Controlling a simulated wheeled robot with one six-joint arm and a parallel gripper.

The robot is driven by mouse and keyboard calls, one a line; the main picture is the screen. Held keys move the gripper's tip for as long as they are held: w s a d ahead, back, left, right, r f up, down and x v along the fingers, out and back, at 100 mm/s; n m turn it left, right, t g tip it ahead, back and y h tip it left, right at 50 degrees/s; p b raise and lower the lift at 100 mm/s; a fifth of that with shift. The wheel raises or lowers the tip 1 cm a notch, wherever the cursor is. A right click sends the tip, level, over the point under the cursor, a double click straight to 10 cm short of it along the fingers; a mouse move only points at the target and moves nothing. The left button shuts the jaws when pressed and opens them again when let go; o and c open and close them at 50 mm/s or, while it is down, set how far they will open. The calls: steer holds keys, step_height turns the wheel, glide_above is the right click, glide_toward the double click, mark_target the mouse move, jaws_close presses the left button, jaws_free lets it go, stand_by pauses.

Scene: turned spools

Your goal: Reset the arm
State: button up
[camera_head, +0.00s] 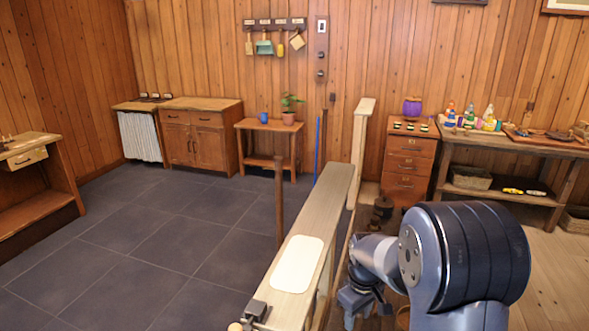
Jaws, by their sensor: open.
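My arm reaches in from the lower right, with a large dark blue-grey joint nearest the camera. My gripper (366,311) is at the far end of the arm, low beside the right side of a long pale wooden ledge (327,205). Its jaws are apart and point downward, with nothing visible between them. The arm's links partly cover it, and what lies beneath it is hidden.
A white mat (298,263) lies on the ledge, with a dark clamp (255,309) at its near end. A drawer cabinet (408,168) and a cluttered workbench (520,142) stand at the back right. Tiled floor (150,235) is open on the left.

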steer(key=shift+r, duration=0.45)
